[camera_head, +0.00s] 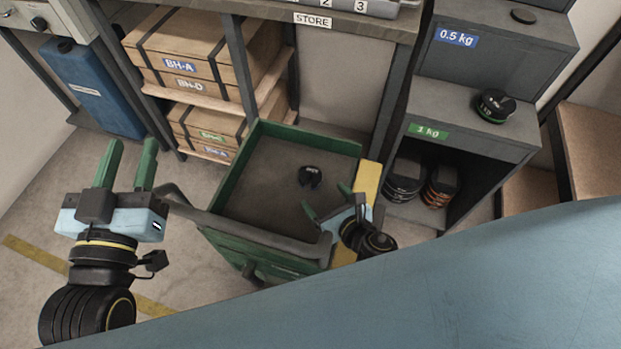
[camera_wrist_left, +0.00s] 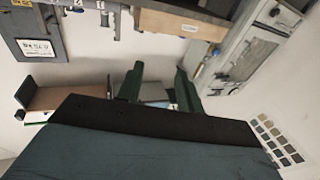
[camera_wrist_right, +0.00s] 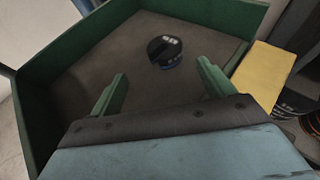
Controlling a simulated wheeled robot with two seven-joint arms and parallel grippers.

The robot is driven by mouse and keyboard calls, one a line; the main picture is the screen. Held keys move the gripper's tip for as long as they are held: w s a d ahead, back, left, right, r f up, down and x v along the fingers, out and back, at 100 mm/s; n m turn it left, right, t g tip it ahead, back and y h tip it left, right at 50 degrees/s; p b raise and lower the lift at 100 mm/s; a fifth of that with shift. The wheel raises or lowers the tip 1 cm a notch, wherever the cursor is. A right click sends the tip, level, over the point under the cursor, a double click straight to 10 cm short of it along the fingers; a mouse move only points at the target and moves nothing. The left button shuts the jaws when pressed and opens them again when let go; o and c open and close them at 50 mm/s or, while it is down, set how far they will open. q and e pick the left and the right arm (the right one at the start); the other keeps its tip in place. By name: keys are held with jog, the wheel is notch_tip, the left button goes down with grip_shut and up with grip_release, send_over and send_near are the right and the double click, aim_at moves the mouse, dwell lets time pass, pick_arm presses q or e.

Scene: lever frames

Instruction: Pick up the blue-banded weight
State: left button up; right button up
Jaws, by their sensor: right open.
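A small black weight (camera_head: 310,176) lies alone on the floor of a green-walled cart (camera_head: 250,150). In the right wrist view the weight (camera_wrist_right: 165,51) shows a thin blue band along its lower edge. My right gripper (camera_head: 326,200) is over the cart's near right part, its fingers apart and pointing towards the weight. In the right wrist view the weight sits beyond and between the open fingertips (camera_wrist_right: 160,78), not touched. My left gripper (camera_head: 132,146) is raised left of the cart, fingers apart and empty; its open fingers also show in the left wrist view (camera_wrist_left: 158,80).
A yellow block (camera_head: 368,182) stands at the cart's right edge, close to my right gripper. A green-banded weight (camera_head: 494,106) rests on the grey step shelf (camera_head: 470,125). Several weights, some orange-banded (camera_head: 438,184), sit in its lower opening. Wooden boxes (camera_head: 195,50) stand behind the cart.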

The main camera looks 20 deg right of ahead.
aim_at(314, 182)
jog(key=x, duration=0.3)
jog(key=shift+f+b, duration=0.1)
jog(key=shift+b, duration=0.25)
jog(key=shift+w+f, duration=0.15)
jog(key=shift+w, duration=0.45)
jog(key=b+x, duration=0.1)
jog(key=x, duration=0.2)
jog(key=shift+w+d+b, duration=0.15)
jog(key=shift+d+b, duration=0.05)
jog(key=shift+b, duration=0.2)
jog(key=shift+w+a+f, duration=0.15)
jog(key=shift+w+f, duration=0.05)
jog(key=shift+w, duration=0.4)
pick_arm(q)
notch_tip(314, 182, up, 7)
jog(key=s+t+h, duration=0.2)
jog(key=s+t, duration=0.1)
jog(key=t, duration=0.3)
jog(key=shift+d+r, duration=0.1)
pick_arm(e)
jog(key=c, duration=1.4)
jog(key=shift+r, duration=0.1)
pick_arm(q)
jog(key=shift+w, duration=0.2)
pick_arm(e)
jog(key=shift+r, duration=0.15)
